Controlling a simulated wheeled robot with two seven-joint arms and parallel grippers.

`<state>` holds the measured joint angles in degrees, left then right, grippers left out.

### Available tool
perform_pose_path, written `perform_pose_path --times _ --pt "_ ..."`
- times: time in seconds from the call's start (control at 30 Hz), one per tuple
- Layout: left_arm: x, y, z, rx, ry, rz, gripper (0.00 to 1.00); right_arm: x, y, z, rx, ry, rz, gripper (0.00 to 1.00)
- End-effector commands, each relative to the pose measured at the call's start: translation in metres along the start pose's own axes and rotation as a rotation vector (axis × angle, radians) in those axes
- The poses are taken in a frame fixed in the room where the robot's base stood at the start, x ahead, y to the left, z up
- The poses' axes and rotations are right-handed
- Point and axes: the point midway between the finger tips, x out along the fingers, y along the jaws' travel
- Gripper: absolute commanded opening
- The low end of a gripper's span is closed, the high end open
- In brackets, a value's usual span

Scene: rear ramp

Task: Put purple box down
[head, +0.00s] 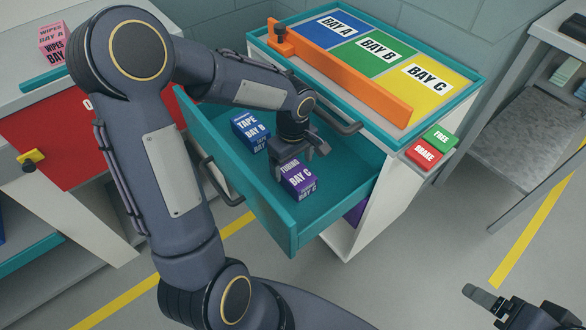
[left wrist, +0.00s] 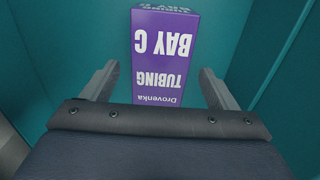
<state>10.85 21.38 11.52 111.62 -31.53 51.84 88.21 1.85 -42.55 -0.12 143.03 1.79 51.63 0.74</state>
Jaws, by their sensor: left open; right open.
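The purple box (head: 299,178), marked TUBING BAY C, stands on the floor of the open teal drawer (head: 330,198). My left gripper (head: 298,157) is low in the drawer, at the box. In the left wrist view the purple box (left wrist: 165,55) lies between the spread fingers of my left gripper (left wrist: 160,85), with a gap visible on each side. The left gripper is open. My right gripper (head: 490,304) is at the bottom right of the head view, over the floor, open and empty.
A blue TAPE box (head: 250,132) is in the drawer behind the purple one. The cart top has blue, green and yellow bays (head: 428,86) behind an orange rail (head: 345,75). Green FREE and red BRAKE pads (head: 424,153) sit at its side. A pink WIPES box (head: 53,43) stands on the left counter.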

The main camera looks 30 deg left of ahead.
Motion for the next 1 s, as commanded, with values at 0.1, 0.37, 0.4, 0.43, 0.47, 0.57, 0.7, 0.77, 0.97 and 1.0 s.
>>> perform_pose_path --times 0.1,0.37,0.4,0.43,0.47,0.57,0.7,0.77,0.97,1.0 --pt "-0.031 0.001 0.0 -0.001 0.002 0.005 0.81 -0.007 -0.003 -0.004 0.0 0.0 0.0 0.81" --pt "-0.068 0.0 0.0 0.001 0.001 0.001 0.81 -0.013 -0.006 -0.006 0.0 0.0 0.0 0.81" --pt "-0.07 0.0 0.0 0.001 0.0 0.001 0.81 -0.013 -0.006 -0.007 0.0 0.0 0.0 0.81" --pt "-0.072 0.0 0.0 0.002 0.0 0.001 0.81 -0.013 -0.006 -0.007 0.0 0.0 0.0 0.81" --pt "-0.073 0.0 0.0 0.002 0.0 0.001 0.81 -0.014 -0.006 -0.007 0.0 0.0 0.0 0.81" --pt "-0.074 0.0 0.0 0.002 -0.001 0.0 0.81 -0.013 -0.006 -0.007 0.0 0.0 0.0 0.81" --pt "-0.074 0.0 0.0 0.002 -0.001 0.0 0.81 -0.013 -0.006 -0.007 0.0 0.0 0.0 0.81" --pt "-0.074 0.0 0.0 0.001 -0.001 0.0 0.81 -0.013 -0.006 -0.007 0.0 0.0 0.0 0.81" --pt "-0.074 0.0 0.0 0.001 -0.001 0.0 0.81 -0.013 -0.006 -0.007 0.0 0.0 0.0 0.81" --pt "-0.075 0.0 0.0 0.001 -0.001 0.0 0.81 -0.014 -0.006 -0.007 0.0 0.0 0.0 0.81"
